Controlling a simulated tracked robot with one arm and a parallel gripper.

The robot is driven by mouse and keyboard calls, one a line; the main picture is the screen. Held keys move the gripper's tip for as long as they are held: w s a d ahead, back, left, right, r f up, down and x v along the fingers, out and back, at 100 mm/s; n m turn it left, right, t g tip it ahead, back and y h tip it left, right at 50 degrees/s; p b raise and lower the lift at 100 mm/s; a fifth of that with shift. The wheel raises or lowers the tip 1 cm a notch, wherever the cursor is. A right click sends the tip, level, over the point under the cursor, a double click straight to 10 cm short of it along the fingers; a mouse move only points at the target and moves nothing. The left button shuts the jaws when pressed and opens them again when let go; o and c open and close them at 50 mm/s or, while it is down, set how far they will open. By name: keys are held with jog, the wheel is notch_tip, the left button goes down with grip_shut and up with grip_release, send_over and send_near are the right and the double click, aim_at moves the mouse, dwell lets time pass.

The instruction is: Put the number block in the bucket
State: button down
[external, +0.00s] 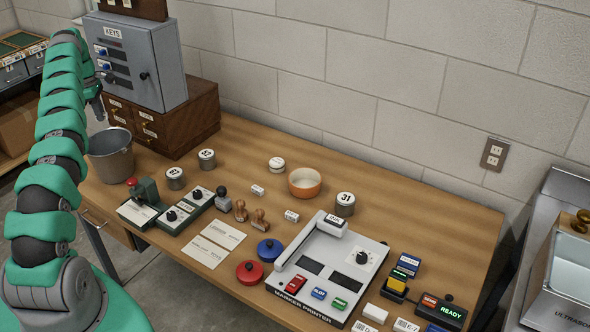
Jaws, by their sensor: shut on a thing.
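The bucket (111,158) is a grey metal pail at the left end of the wooden table, open at the top. My gripper (98,112) is high at the left, in front of the grey key cabinet and, in the picture, just above the bucket. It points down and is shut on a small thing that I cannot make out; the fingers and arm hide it. I cannot tell whether it is the number block. Round grey pieces with numbers on top stand on the table: one marked 31 (345,204) and two (207,158) near the bucket.
The grey key cabinet (140,60) stands on a brown drawer unit (170,120) behind the bucket. An orange bowl (304,183), stamps (241,210), small white blocks (291,216) and a marker printer (330,265) fill the middle. The table's back right is clear.

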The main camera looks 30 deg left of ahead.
jog(key=shift+s+a, duration=0.2)
jog(key=shift+a, duration=0.05)
notch_tip(320, 180, down, 11)
jog(key=b, duration=0.5)
dwell(0.4)
jog(key=c, duration=1.3)
grip_release()
jog(key=shift+r, duration=0.1)
jog(key=shift+r+p, duration=1.4)
jog(key=shift+r, duration=2.1)
